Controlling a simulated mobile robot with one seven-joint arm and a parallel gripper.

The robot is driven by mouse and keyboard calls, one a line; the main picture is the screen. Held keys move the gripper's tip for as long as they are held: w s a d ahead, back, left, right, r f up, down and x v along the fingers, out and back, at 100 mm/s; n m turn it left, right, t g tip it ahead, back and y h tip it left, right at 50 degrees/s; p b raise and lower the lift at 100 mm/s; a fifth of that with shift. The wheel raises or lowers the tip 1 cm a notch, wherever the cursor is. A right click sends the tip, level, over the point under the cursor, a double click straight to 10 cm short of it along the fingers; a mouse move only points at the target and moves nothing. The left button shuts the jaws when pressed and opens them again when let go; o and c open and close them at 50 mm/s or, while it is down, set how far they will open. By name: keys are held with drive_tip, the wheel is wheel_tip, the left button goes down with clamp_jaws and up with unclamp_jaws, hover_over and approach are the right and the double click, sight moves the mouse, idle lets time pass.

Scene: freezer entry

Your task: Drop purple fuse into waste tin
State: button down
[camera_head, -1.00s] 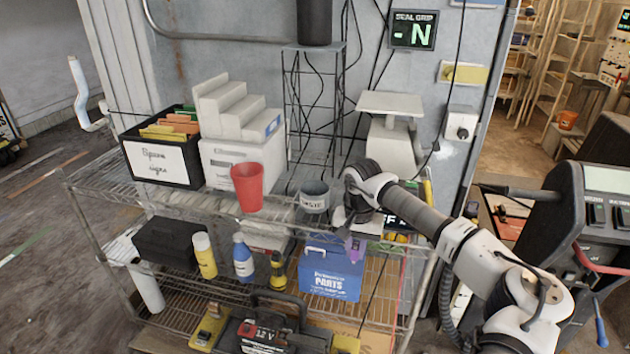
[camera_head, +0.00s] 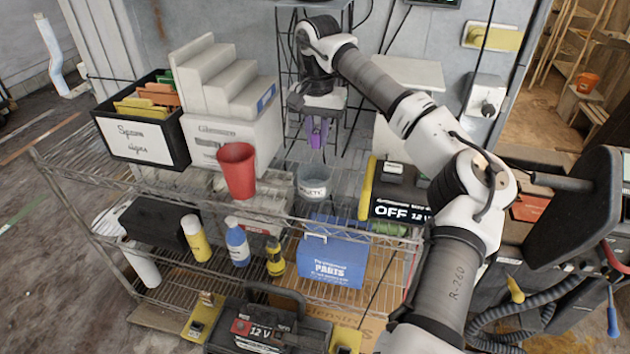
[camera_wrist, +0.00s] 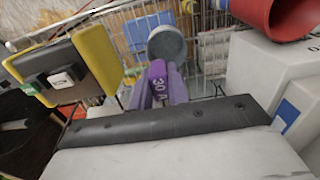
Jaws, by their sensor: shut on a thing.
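The purple fuse (camera_head: 317,131) is held at the tips of my gripper (camera_head: 316,120) in the head view. In the wrist view the fuse (camera_wrist: 158,84), marked "30 A", is gripped between the fingers (camera_wrist: 160,88). The waste tin (camera_head: 314,182) is a small grey round tin on the top shelf, its label partly readable. The fuse is above the tin in the head picture, apart from it. In the wrist view the tin (camera_wrist: 166,44) shows just beyond the fuse tip. Its inside is mostly dark.
A red cup (camera_head: 237,171) stands left of the tin. A black and yellow box marked OFF (camera_head: 400,192) stands to its right. A white stepped box (camera_head: 232,135) and a spare signs bin (camera_head: 140,137) fill the shelf's left. A wire rack rises behind.

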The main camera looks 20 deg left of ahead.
sight(317, 152)
wheel_tip(317, 152, down, 5)
drive_tip(key=shift+b, duration=0.6)
drive_tip(key=c, duration=1.3)
unclamp_jaws()
drive_tip(key=shift+o, duration=0.2)
wheel_tip(317, 152, up, 14)
drive_tip(key=shift+b, duration=1.25)
drive_tip(key=shift+a+f, duration=0.1)
